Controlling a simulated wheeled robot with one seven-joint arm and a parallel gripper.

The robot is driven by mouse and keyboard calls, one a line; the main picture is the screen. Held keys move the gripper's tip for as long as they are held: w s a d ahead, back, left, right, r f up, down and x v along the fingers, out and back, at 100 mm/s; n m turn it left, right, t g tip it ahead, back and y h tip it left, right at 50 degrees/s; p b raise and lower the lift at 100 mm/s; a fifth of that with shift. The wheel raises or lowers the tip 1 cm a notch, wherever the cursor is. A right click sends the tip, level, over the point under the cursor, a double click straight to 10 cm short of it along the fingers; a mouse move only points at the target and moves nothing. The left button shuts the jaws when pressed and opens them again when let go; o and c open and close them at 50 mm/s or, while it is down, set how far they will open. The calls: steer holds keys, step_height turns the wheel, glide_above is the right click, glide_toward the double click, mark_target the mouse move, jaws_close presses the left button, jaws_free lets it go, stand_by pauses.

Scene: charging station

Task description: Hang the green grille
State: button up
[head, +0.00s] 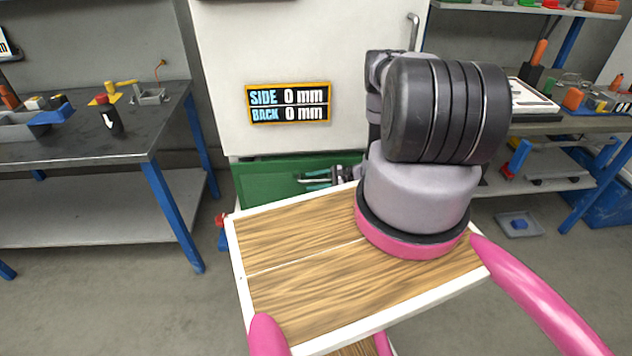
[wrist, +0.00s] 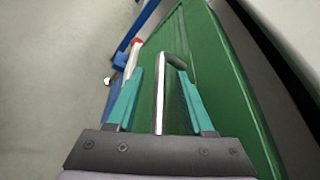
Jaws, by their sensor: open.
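The green grille (head: 262,182) shows as a green panel below the white cabinet, partly hidden by my arm and wooden deck. In the wrist view the green panel (wrist: 225,85) runs along the right side, with a metal bar handle (wrist: 159,100) in front of it. My gripper (wrist: 160,74) is open, its two teal fingers on either side of the handle with visible gaps. In the head view my gripper (head: 318,178) is small, in front of the green panel, and partly hidden by my arm.
The white cabinet (head: 225,60) carries a sign (head: 289,103) reading "SIDE 0 mm, BACK 0 mm". A dark workbench (head: 120,125) with tools stands at left, shelving (head: 570,122) at right. A blue and red object (head: 222,220) shows beside my deck. Floor at left is clear.

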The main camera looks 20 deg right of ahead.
jaws_close()
stand_by(0.8)
stand_by(0.4)
steer(key=c, duration=0.7)
jaws_free()
jaws_close()
